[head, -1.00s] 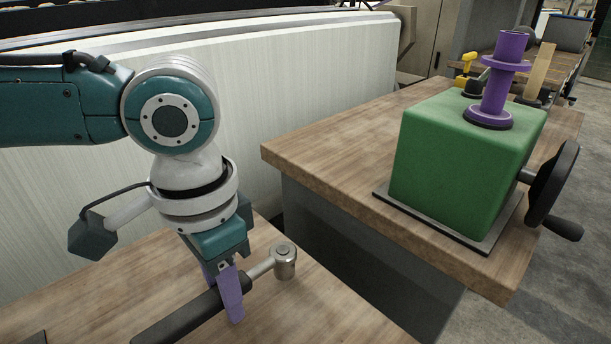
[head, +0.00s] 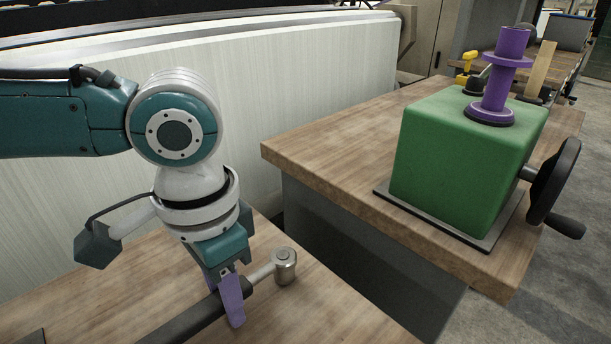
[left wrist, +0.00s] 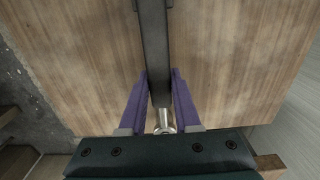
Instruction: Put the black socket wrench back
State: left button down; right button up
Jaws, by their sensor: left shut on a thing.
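The black socket wrench (head: 197,318) has a long black handle and a silver socket head (head: 285,266). It is at the wooden table in the lower left of the head view, handle toward the bottom edge. My left gripper (head: 226,296) is shut on the handle close to the silver shaft, its purple fingers on either side. In the left wrist view the handle (left wrist: 154,50) runs up between the fingers (left wrist: 160,100), with the silver part near the palm. I cannot tell whether the wrench touches the table. My right gripper is not in view.
The near wooden table (head: 325,315) is mostly clear around the wrench. A gap separates it from a second table (head: 330,140) with a green block (head: 450,165), a purple spool (head: 497,85) and a black handwheel (head: 553,182). A pale panel (head: 290,95) stands behind.

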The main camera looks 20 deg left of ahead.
pick_arm(q)
jog(key=shift+f, duration=0.35)
jog(key=shift+c, duration=0.3)
grip_release()
dwell(0.6)
jog(key=shift+r+p, duration=3.05)
jog(key=shift+p, duration=0.45)
